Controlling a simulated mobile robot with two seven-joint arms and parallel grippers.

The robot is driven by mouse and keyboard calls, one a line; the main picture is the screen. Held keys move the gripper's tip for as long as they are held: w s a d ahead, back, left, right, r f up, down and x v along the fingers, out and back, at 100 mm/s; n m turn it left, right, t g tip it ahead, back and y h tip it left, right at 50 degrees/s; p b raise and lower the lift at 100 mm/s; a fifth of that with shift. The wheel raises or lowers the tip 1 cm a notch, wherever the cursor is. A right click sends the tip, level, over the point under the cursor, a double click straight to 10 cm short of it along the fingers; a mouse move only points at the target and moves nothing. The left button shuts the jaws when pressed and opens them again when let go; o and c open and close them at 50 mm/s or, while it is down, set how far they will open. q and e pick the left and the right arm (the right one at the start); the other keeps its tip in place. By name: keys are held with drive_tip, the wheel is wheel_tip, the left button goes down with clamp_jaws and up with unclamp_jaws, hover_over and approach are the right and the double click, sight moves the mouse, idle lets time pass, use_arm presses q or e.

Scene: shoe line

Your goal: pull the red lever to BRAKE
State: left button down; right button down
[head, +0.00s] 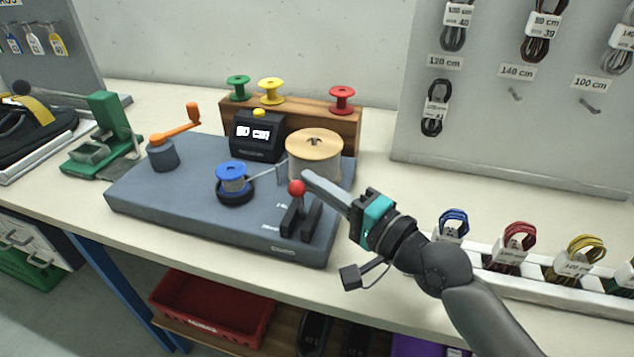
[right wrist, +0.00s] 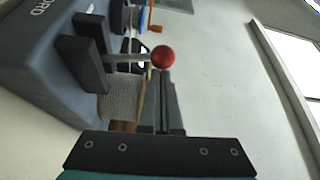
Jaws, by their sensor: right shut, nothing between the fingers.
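The red lever has a round red knob (head: 297,187) on a short stem between two dark guide blocks (head: 301,218), at the front right of the grey winding machine (head: 190,219). My right gripper (head: 308,177) is shut and empty, with its fingertips right by the knob on its far right side. In the right wrist view the red knob (right wrist: 163,57) sits at the tips of the shut fingers (right wrist: 165,90); I cannot tell whether they touch it. The lettering near the lever is too small to read in the head view. My left gripper is not in view.
A white rack (head: 540,283) of coiled laces stands at the right. A green device (head: 103,135) stands at the left.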

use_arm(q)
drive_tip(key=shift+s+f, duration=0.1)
use_arm(e)
drive_tip(key=shift+s+f+n+b, duration=0.2)
drive_tip(key=shift+n+b, duration=0.1)
drive_tip(key=shift+b, duration=0.1)
drive_tip(key=shift+s+a+f+n+b, duration=0.1)
drive_tip(key=shift+s+a+n+b, duration=0.15)
drive_tip(key=shift+n+b, duration=0.2)
drive_tip(key=shift+s+a+n+t+y+b, duration=0.1)
drive_tip(key=shift+s+n+t+y+b, duration=0.4)
drive_tip(key=shift+n+b, duration=0.3)
use_arm(q)
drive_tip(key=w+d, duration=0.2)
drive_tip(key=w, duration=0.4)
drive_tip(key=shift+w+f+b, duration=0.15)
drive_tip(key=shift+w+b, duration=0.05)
drive_tip(key=shift+b, duration=0.15)
use_arm(e)
drive_tip(key=shift+s+n+y, duration=0.3)
drive_tip(key=shift+n, duration=0.05)
